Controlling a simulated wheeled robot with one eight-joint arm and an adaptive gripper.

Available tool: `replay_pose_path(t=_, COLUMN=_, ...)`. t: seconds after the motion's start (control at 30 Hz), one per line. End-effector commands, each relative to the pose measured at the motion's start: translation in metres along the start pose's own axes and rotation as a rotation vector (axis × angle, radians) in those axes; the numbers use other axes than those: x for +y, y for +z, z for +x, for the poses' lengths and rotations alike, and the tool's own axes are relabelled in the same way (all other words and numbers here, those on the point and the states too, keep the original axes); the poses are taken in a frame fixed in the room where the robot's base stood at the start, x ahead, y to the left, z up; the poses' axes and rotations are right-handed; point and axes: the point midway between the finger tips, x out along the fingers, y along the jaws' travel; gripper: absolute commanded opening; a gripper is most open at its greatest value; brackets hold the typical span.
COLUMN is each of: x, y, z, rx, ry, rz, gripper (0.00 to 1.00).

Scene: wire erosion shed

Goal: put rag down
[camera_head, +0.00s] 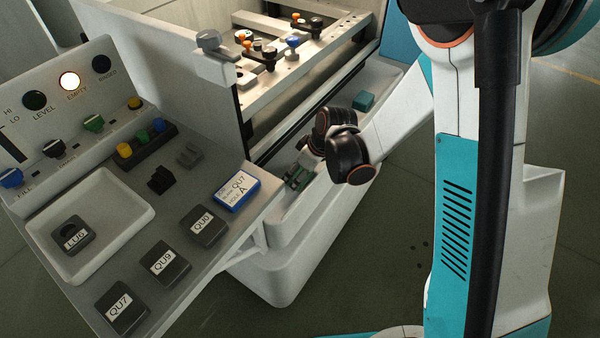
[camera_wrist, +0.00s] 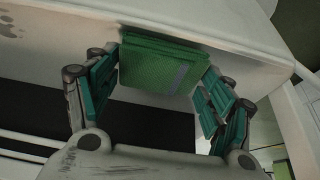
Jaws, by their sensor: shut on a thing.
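The rag (camera_wrist: 160,68) is a folded green cloth with a grey stripe in the wrist view. My gripper (camera_wrist: 163,78) has its teal finger pads on both sides of the rag and is shut on it. In the head view my gripper (camera_head: 299,177) is small and dark, low over the white ledge at the machine's front. The rag there is mostly hidden by the fingers. The rag's far edge is close to a pale surface in the wrist view; I cannot tell whether it touches.
A teal block (camera_head: 364,101) lies on the machine's ledge, further back. A lamp at EMPTY (camera_head: 70,81) is lit.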

Motion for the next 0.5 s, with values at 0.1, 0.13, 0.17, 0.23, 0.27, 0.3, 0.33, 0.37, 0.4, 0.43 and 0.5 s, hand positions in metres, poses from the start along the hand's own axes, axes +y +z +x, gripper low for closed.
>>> replay_pose_path(t=0.1, x=-0.0001, y=-0.0004, z=-0.0010, rx=0.000, ry=0.000, rz=0.000, gripper=0.48)
replay_pose_path(t=0.13, x=0.0000, y=-0.0003, z=-0.0008, rx=0.000, ry=0.000, rz=0.000, gripper=0.48)
replay_pose_path(t=0.17, x=0.0000, y=-0.0001, z=-0.0003, rx=0.000, ry=0.000, rz=0.000, gripper=0.48)
replay_pose_path(t=0.23, x=0.0000, y=0.0006, z=0.0015, rx=0.000, ry=0.000, rz=0.000, gripper=0.48)
replay_pose_path(t=0.27, x=0.0001, y=0.0006, z=0.0018, rx=0.000, ry=0.000, rz=0.000, gripper=0.77)
replay_pose_path(t=0.3, x=0.0000, y=0.0006, z=0.0015, rx=0.000, ry=0.000, rz=0.000, gripper=0.86)
replay_pose_path(t=0.33, x=0.0000, y=0.0006, z=0.0015, rx=0.000, ry=0.000, rz=0.000, gripper=0.92)
replay_pose_path(t=0.37, x=0.0000, y=0.0006, z=0.0015, rx=0.000, ry=0.000, rz=0.000, gripper=0.94)
replay_pose_path(t=0.4, x=0.0000, y=0.0006, z=0.0015, rx=0.000, ry=0.000, rz=0.000, gripper=0.94)
replay_pose_path(t=0.43, x=0.0000, y=0.0006, z=0.0015, rx=0.000, ry=0.000, rz=0.000, gripper=0.94)
replay_pose_path(t=0.5, x=0.0000, y=0.0006, z=0.0015, rx=0.000, ry=0.000, rz=0.000, gripper=0.94)
